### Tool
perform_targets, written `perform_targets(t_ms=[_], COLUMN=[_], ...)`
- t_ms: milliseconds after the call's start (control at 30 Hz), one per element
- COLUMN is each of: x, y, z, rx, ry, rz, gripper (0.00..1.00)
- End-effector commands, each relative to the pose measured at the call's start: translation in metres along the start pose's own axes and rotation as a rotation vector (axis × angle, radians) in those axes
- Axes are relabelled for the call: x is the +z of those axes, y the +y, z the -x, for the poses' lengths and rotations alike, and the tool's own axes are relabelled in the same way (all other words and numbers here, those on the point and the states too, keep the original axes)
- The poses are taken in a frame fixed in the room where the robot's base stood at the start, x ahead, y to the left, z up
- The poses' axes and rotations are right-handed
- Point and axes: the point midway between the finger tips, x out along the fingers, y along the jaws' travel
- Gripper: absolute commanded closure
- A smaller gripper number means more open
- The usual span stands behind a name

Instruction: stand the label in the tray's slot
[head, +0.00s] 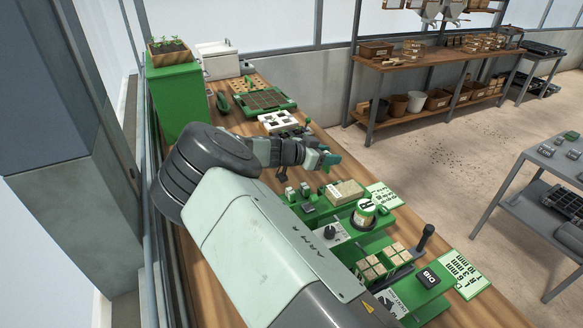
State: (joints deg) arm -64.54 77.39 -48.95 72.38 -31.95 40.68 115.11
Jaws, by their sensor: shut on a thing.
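My gripper (328,157) is at the end of my arm, over the middle of the wooden bench. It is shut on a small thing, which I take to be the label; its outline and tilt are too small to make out. A dark celled tray in a green frame (290,104) lies farther back on the bench, beyond my gripper and apart from it. I cannot make out its slot from here.
A white block with square openings (278,122) lies between my gripper and the tray. A green seeder unit (345,245) with a knob, a round tin (364,213) and small boxes fills the near bench. A planted box (169,52) stands on a green cabinet (175,100) at back left.

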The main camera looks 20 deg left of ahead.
Motion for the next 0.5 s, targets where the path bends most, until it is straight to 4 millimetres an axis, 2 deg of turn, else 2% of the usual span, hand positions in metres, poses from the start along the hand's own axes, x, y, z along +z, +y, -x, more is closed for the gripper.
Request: perform_targets(t_ms=[33, 200, 367, 500], x=[-0.017, -0.073, -0.129, -0.175], y=[0.013, 0.055, 0.101, 0.145], z=[-0.017, -0.067, -0.105, -0.129], rx=[-0.007, -0.052, -0.085, -0.101], ry=[0.007, 0.005, 0.003, 0.000], rz=[0.005, 0.021, 0.027, 0.027], gripper=[0.83, 0.83, 0.83, 0.83])
